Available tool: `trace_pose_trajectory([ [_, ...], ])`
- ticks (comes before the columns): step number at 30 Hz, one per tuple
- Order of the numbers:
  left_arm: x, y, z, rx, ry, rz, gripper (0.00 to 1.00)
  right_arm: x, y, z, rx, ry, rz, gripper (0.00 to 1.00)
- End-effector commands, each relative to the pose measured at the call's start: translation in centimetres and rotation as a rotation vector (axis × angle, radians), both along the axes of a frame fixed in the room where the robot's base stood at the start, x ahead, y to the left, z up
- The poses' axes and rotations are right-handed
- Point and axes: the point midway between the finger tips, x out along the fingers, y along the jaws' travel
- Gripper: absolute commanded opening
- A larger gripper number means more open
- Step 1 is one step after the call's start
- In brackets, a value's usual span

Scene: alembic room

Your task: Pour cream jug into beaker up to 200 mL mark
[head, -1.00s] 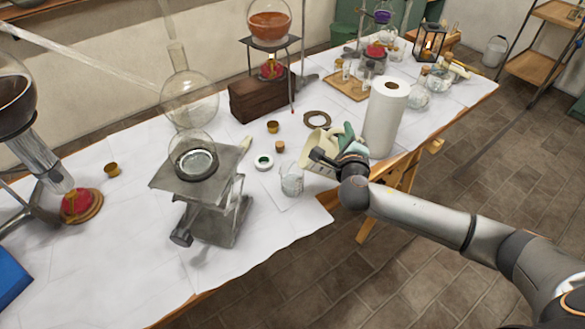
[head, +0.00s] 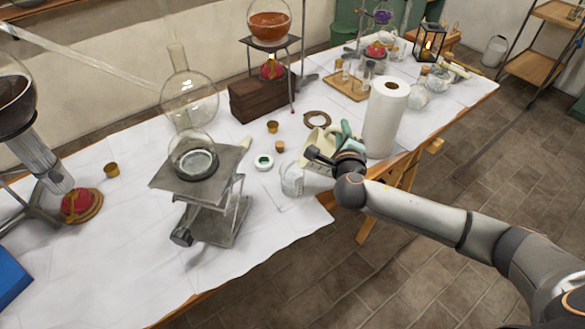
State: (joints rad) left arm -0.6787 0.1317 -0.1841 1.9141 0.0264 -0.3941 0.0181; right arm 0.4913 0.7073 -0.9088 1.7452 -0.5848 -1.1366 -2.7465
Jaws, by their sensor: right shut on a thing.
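The cream jug (head: 316,144) is held in my right gripper (head: 325,158), tilted to the left with its mouth end close to the beaker. The glass beaker (head: 291,179) stands upright on the white-covered table, just left of and below the jug. My left gripper is not in view.
A paper towel roll (head: 385,118) stands close behind my right gripper. A metal lab jack (head: 205,190) bearing a round flask stands left of the beaker. A small white-and-green ring (head: 263,162) and cork stoppers lie nearby. The table's front edge is close.

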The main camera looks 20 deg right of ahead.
Motion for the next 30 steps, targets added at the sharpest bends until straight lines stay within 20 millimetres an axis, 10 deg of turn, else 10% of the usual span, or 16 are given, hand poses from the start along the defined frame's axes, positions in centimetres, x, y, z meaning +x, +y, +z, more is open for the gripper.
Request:
trace_pose_trajectory([
  [30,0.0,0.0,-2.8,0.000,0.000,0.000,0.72,-1.3,-2.8,-2.7,0.218,-0.106,0.001,0.00],
])
